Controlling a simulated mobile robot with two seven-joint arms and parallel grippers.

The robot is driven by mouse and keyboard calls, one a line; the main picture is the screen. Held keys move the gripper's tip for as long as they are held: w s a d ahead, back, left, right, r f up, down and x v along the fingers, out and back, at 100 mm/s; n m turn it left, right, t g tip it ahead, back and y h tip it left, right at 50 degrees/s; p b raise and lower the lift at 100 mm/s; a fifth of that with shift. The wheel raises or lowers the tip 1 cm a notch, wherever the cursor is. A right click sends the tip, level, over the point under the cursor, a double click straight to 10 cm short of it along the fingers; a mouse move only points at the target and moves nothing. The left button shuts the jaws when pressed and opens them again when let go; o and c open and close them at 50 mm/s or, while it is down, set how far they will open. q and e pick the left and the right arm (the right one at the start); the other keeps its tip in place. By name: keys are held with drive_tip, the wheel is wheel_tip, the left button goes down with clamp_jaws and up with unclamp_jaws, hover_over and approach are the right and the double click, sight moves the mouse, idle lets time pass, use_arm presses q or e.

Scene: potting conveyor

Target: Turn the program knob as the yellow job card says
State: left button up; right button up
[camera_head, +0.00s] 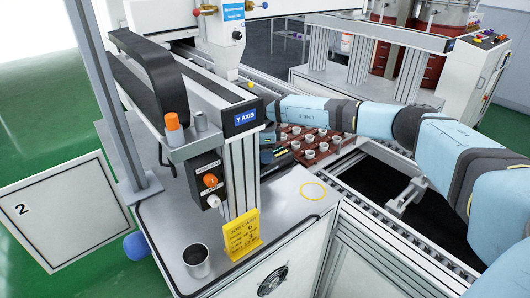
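The yellow job card (245,235) stands upright on the white bench top; its heading seems to read JOB CARD, but the lines below are too small to read surely. A dark control box (205,173) on the gantry post carries an orange knob (210,181); its setting is too small to read. A pale round part (213,201) sits at the box's lower end. My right arm reaches in from the right, and its gripper (272,148) is a dark shape behind the post, apart from the box and partly hidden. My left gripper is not in view.
A grey cup (197,260) stands left of the card. An orange-topped post (174,128) rises above the box. A brown tray (318,153) of several small pots lies on the conveyor behind the post.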

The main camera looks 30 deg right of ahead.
wheel_tip(320, 180, up, 14)
idle(0.6)
drive_tip(key=shift+s+f, duration=0.1)
drive_tip(key=shift+f, duration=0.1)
